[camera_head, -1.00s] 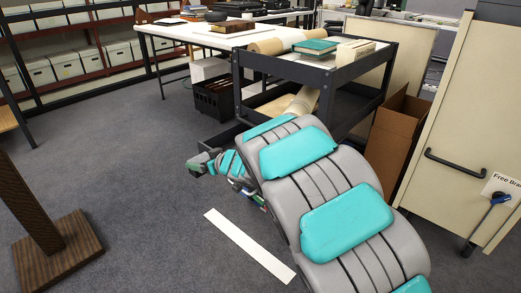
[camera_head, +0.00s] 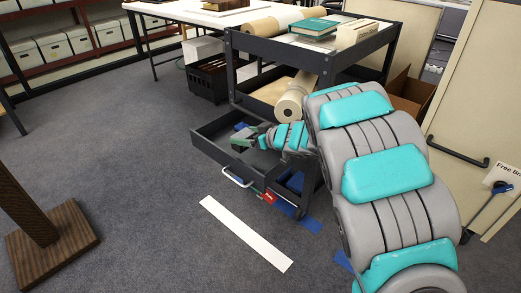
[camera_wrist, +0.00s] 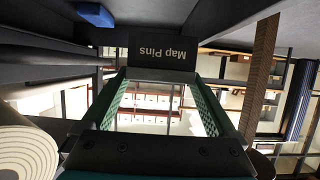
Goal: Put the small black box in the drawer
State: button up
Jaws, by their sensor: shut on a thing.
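The small black box (camera_wrist: 162,50), lettered "Map Pins", shows in the wrist view at the tips of my gripper (camera_wrist: 162,76). The green-padded fingers are shut on it from both sides. In the head view my gripper (camera_head: 241,142) is over the open drawer (camera_head: 222,165) of the dark cart. The box itself is too small and dark to make out there.
The dark cart (camera_head: 285,53) carries a teal book (camera_head: 315,26) on top and paper rolls (camera_head: 292,100). A black crate (camera_head: 208,80) stands behind the drawer. A white strip (camera_head: 245,233) lies on the floor. A wooden post base (camera_head: 52,245) stands at left.

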aim_at(254, 133)
jog(key=d, duration=0.2)
jog(key=w+d, duration=0.1)
jog(key=shift+d, duration=0.4)
notch_tip(254, 133, down, 6)
jog(key=shift+d+f+b, duration=0.15)
jog(key=shift+b, duration=0.15)
jog(key=shift+d+f, duration=0.2)
jog(key=shift+f, duration=0.15)
jog(key=o, duration=1)
jog(key=shift+f, duration=0.1)
